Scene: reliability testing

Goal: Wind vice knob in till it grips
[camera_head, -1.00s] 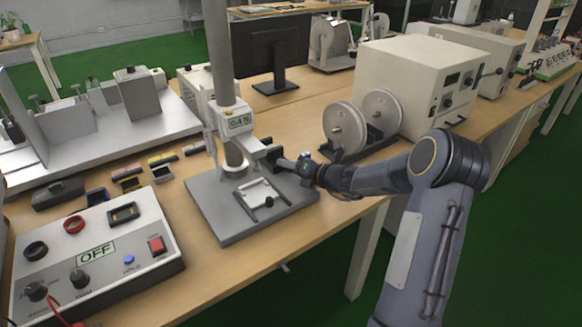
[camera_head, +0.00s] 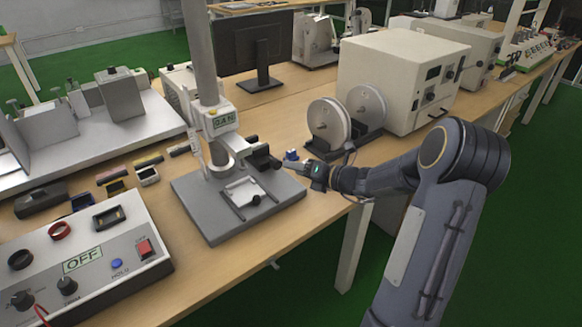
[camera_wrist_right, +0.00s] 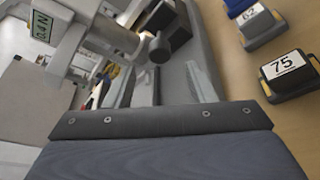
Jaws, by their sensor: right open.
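A pale vice-like fixture (camera_head: 238,191) with thin rails and a small dark knob (camera_head: 256,200) lies on the grey base plate of the column stand (camera_head: 210,225). Its grip on anything is too small to tell. Larger black knobs (camera_head: 263,160) stick out from the stand above the plate; a dark round knob (camera_wrist_right: 161,47) also shows in the right wrist view. My right gripper (camera_head: 291,164) is open and empty, just right of the black knobs and apart from them, above the plate's right corner. Its fingertips are hard to make out. My left gripper is out of view.
Labelled blocks, one marked 75 (camera_wrist_right: 289,72), sit on the table beside the stand. Two spools (camera_head: 329,127) and a cream instrument box (camera_head: 395,75) stand behind my right arm. The table's front edge is near.

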